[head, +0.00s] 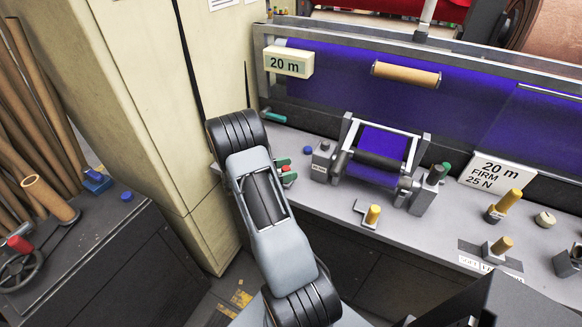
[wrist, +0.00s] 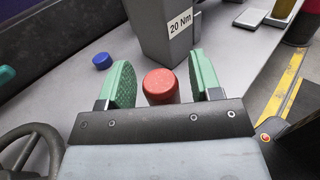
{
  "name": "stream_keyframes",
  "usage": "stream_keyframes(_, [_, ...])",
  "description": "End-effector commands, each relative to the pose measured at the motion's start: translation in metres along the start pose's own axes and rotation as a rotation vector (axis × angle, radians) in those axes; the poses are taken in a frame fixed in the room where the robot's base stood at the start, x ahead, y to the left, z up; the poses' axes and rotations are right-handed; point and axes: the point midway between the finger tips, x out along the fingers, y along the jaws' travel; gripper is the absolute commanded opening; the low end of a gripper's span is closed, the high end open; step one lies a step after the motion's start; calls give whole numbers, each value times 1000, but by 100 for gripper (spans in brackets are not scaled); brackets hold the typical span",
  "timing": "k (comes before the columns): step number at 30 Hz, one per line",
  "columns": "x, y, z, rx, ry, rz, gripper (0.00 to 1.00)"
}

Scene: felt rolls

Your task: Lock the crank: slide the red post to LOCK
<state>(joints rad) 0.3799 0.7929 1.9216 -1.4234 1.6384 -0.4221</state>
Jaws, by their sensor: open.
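The red post (wrist: 160,86) shows in the wrist view as a short round-topped cylinder. It stands between the two green fingers of my gripper (wrist: 160,62). The fingers are open, with a gap to the post on each side. In the head view my gripper (head: 285,170) is at the left end of the grey bench, beside my black wrist joint, and a bit of red shows between its green fingers. The post's base and slot are hidden by the gripper body. The crank and any LOCK mark cannot be made out.
A grey block labelled 20 Nm (wrist: 180,28) stands just beyond the fingers. A blue cap (wrist: 102,61) lies left of them, and a dark handwheel (wrist: 30,150) is at lower left. The roller frame (head: 380,155) stands farther right on the bench.

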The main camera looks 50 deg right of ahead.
Motion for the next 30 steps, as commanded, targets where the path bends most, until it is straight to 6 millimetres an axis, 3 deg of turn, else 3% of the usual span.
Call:
stream_keyframes(6, [12,0,0,-1,1,0,58])
stream_keyframes(15, [13,0,0,0,1,0,58])
stream_keyframes(30, [13,0,0,0,1,0,12])
